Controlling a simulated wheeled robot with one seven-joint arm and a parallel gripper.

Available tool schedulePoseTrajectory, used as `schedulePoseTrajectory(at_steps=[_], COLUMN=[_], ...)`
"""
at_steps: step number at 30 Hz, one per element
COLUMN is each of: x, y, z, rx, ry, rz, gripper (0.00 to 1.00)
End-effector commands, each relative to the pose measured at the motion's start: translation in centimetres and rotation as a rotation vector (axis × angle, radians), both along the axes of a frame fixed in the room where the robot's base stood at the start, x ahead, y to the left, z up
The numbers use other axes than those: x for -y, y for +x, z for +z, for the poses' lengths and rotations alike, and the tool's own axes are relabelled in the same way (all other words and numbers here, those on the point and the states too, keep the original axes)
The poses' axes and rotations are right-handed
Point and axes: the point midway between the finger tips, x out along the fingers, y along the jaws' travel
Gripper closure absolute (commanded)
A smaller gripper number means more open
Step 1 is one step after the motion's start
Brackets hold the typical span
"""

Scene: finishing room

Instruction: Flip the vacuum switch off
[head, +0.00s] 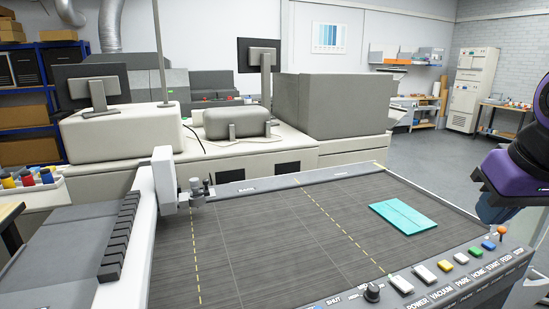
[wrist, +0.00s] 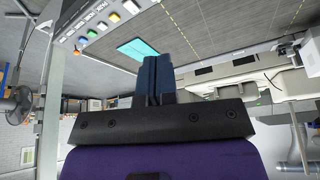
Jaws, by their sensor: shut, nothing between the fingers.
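The control panel (head: 445,290) runs along the front edge of the flatbed table, with printed labels. The vacuum switch (head: 425,273) is a white rocker, second in the row, between the white power rocker (head: 400,285) and the yellow button (head: 445,265). Its on or off position is too small to tell. My gripper (wrist: 153,58) shows dark blue fingers, shut together and empty. In the head view my purple arm is at the right edge, above the panel's far right end and apart from the vacuum switch.
A black knob (head: 372,293) sits left of the power rocker. Right of it are a green button (head: 476,252), a blue button (head: 488,245) and an orange stop knob (head: 502,231). A teal sheet (head: 403,217) lies on the bed. The gantry (head: 165,180) stands at left.

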Motion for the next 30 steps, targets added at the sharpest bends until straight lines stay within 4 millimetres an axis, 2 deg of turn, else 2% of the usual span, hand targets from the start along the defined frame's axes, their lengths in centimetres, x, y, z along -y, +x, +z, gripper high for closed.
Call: schedulePoseTrajectory(at_steps=[3,9,30], x=[-0.5,-0.8,-0.8], y=[-2.3,-4.3,-4.1], z=[0.6,0.8,0.8], rx=[0.035,0.059,0.054], ry=[-0.005,-0.009,-0.002], rz=[0.011,0.016,0.005], gripper=[1.00,1.00,1.00])
